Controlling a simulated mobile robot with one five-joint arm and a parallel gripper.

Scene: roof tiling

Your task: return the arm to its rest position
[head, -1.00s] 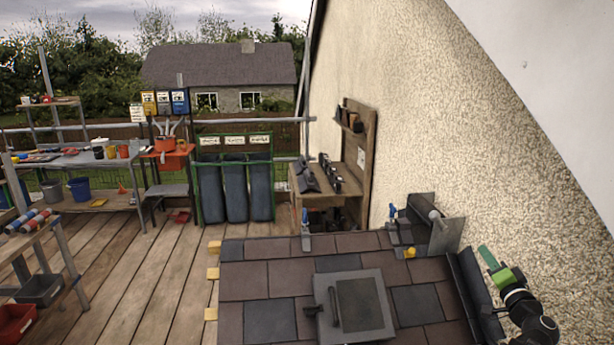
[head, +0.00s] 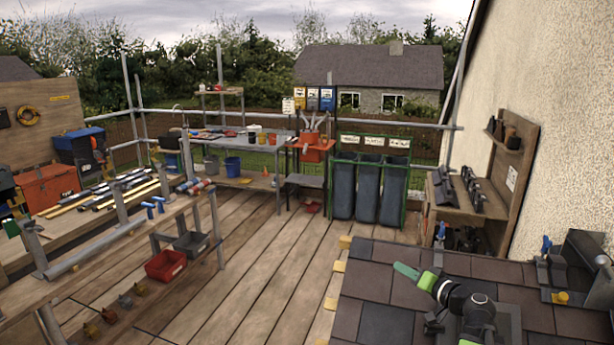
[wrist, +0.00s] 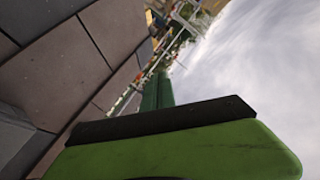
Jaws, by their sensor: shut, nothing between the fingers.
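My gripper (head: 413,275) is at the lower right of the head view, above the tiled roof section (head: 385,325). Its green fingers are closed together and hold nothing. They point to the upper left in that view, and my black arm joints show behind them. In the wrist view, the green and black gripper body (wrist: 165,140) fills the lower part. Roof tiles (wrist: 70,65) lie to its left there and sky to its right. The gripper looks apart from the tiles.
The roof section carries a clamp with a blue handle (head: 546,245) and a dark metal flashing piece (head: 585,262) at right. A rendered wall (head: 540,80) rises behind. Racks and benches stand at left, with a red bin (head: 166,265). The deck (head: 250,270) between is open.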

